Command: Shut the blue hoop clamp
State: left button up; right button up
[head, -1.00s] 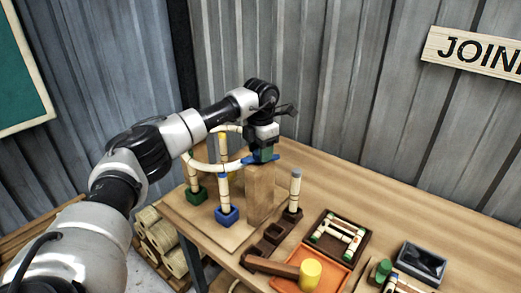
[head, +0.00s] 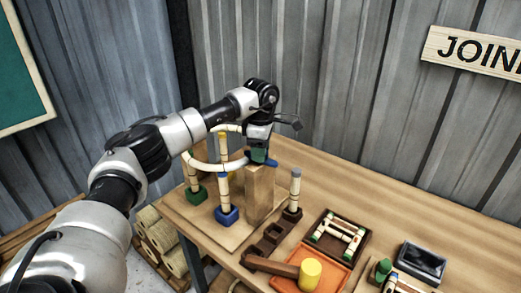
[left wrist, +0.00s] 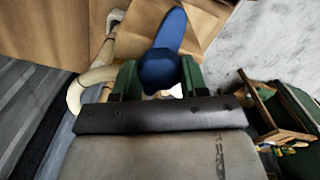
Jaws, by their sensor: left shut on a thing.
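The blue hoop clamp (head: 273,163) sits on top of a wooden block post (head: 260,193), mostly hidden behind my gripper in the head view. In the left wrist view its blue arm (left wrist: 171,38) runs away from between the green fingers. My left gripper (head: 258,156) is shut on the blue hoop clamp; its fingers also show in the left wrist view (left wrist: 160,80). The pale rattan hoop (head: 206,167) runs out to the left of the post at clamp height. Whether the clamp is closed over the hoop is hidden. My right gripper is out of view.
Jointed posts stand in a green base (head: 195,194) and a blue base (head: 227,215) left of the block. A mallet with a yellow head (head: 310,274), an orange tray (head: 333,281) and a brown tray (head: 325,255) lie at the front right. The table's back right is clear.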

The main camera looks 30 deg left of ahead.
pick_arm(q)
jog(key=shift+r+m, duration=0.15)
jog(key=shift+m, duration=0.25)
jog(key=o, duration=0.9)
notch_tip(320, 180, up, 11)
jog(key=b, duration=0.2)
jog(key=shift+b, duration=0.3)
jog(key=shift+f, duration=0.25)
